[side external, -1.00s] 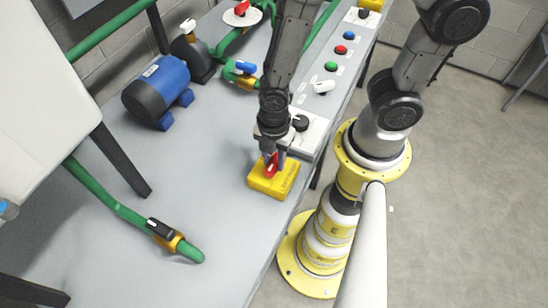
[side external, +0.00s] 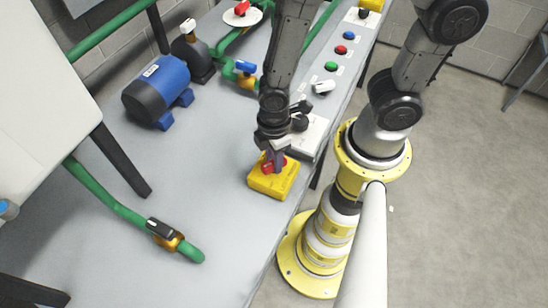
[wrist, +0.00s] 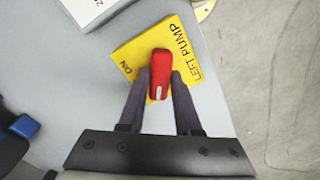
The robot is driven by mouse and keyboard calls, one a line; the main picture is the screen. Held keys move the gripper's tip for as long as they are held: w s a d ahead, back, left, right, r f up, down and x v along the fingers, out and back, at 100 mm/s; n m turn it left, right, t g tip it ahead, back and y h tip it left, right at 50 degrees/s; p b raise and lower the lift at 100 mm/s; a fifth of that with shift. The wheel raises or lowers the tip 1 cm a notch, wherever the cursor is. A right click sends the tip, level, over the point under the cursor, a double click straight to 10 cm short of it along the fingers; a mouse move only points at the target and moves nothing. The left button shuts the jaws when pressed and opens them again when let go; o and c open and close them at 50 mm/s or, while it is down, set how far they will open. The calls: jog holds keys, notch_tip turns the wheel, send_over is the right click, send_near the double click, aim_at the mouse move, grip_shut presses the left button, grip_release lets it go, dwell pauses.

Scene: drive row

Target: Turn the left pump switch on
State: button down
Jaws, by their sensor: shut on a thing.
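The left pump switch is a yellow box (side external: 270,186) near the table's edge, below my arm in the side view. Its plate (wrist: 133,53) reads "LEFT PUMP" and "ON" in the wrist view. A red handle (wrist: 161,72) with a white mark at its near end sits on top. My gripper (wrist: 160,88) points down over the box, with one dark finger on each side of the handle, shut on it. In the side view my gripper (side external: 273,160) partly hides the red handle.
A white panel with a black knob (side external: 300,123) stands just behind the yellow box. Green, red and blue buttons line the table's right edge. A blue motor (side external: 157,90) and green pipes (side external: 105,200) lie to the left.

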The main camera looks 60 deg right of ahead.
jog(key=m, duration=0.5)
jog(key=shift+m, duration=0.3)
jog(key=m, duration=0.5)
jog(key=shift+m, duration=0.4)
jog(key=c, duration=0.6)
grip_release()
jog(key=shift+r, duration=0.15)
notch_tip(320, 180, up, 14)
jog(key=shift+f, duration=0.2)
